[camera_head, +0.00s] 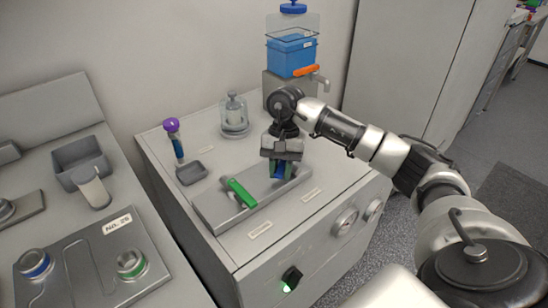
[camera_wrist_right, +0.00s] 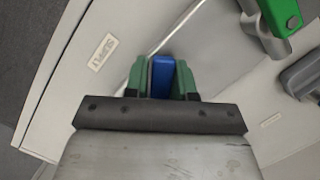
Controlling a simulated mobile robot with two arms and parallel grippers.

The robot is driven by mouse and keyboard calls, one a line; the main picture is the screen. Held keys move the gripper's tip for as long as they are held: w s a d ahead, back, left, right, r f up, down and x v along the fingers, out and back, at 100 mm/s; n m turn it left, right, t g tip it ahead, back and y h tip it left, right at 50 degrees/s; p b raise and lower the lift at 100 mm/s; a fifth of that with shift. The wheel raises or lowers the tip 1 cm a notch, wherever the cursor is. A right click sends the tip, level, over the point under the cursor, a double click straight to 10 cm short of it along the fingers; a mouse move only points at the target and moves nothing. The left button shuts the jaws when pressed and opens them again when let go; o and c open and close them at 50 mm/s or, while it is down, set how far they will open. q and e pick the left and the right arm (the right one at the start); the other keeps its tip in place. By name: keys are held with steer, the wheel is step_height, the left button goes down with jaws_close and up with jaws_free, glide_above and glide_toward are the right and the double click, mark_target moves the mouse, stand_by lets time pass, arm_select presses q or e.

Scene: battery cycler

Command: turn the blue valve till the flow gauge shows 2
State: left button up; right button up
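The blue valve (camera_head: 279,171) stands at the right part of a grey tray-like plate (camera_head: 215,214) on the cabinet top. My right gripper (camera_head: 281,170) reaches down over it. In the right wrist view the blue handle (camera_wrist_right: 163,77) sits between the two green fingertips (camera_wrist_right: 162,80), with a finger close against each side, so the gripper looks shut on it. Two round gauges (camera_head: 346,220) (camera_head: 373,210) are on the cabinet front; their readings are too small to make out. My left gripper is in no view.
A green-handled valve (camera_head: 240,192) is left of the blue one on the same plate; it also shows in the wrist view (camera_wrist_right: 280,15). Behind stand a glass jar (camera_head: 235,115), a purple-capped tube (camera_head: 175,140) and a blue tank (camera_head: 291,55). A green-lit black switch (camera_head: 291,277) is on the front.

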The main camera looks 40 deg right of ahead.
mark_target(283, 162)
steer(key=shift+o, duration=0.4)
steer(key=shift+r, duration=0.1)
steer(key=shift+w+d+r+p, duration=0.1)
steer(key=shift+r+p, duration=0.2)
steer(key=p+v, duration=0.3)
steer(key=v, duration=0.4)
steer(key=shift+d+r, duration=0.1)
